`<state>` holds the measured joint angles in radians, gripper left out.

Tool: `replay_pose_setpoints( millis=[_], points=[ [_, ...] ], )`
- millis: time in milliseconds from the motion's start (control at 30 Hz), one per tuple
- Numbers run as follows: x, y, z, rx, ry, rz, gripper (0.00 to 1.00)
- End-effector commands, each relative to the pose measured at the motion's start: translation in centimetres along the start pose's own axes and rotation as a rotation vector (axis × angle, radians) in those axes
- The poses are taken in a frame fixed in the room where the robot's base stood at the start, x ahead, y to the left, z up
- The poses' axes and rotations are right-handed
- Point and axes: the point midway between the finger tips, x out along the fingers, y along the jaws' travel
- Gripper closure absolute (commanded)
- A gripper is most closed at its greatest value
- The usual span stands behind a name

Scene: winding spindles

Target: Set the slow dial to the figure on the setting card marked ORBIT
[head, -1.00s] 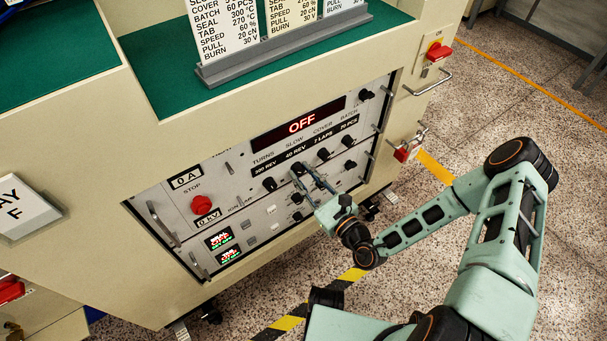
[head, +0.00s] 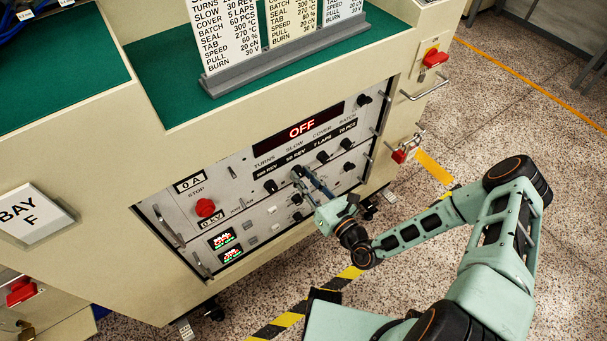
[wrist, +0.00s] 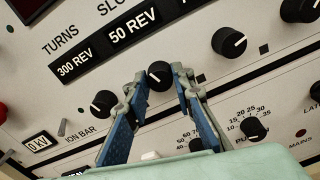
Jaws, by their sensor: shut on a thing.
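The slow dial is a black knob (head: 297,171) below the SLOW label on the panel; it also shows in the wrist view (wrist: 158,74) with a white pointer mark. Its readout (wrist: 133,29) shows 50 REV. My gripper (wrist: 157,82) is shut on the knob, one finger on each side; in the head view it reaches the panel from the lower right (head: 306,178). Three setting cards stand in a grey holder (head: 285,61). The left card (head: 226,38) reads SLOW 30 REV. The card tops are out of frame, so no ORBIT heading shows.
The TURNS knob (wrist: 103,103) and COVER knob (wrist: 229,41) flank the slow dial. The TURNS readout shows 300 REV (wrist: 76,65). A red stop button (head: 205,208) sits on the left of the panel. The red display (head: 302,130) reads OFF.

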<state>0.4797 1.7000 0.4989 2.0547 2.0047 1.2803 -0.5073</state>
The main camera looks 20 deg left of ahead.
Motion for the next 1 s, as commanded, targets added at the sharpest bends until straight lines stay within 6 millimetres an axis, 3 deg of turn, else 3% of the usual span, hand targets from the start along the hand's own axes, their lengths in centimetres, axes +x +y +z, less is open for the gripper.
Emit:
replay_pose_setpoints(
  millis=[700, 733, 900, 1000],
  points=[
    [0.02, 0.04, -0.02, 0.101, 0.000, 0.001, 1.00],
    [0.02, 0.04, -0.02, 0.101, 0.000, 0.001, 0.76],
    [0.02, 0.03, -0.02, 0.100, 0.000, 0.001, 0.60],
    [0.01, 0.02, -0.01, 0.100, 0.000, 0.001, 0.60]
  ],
)
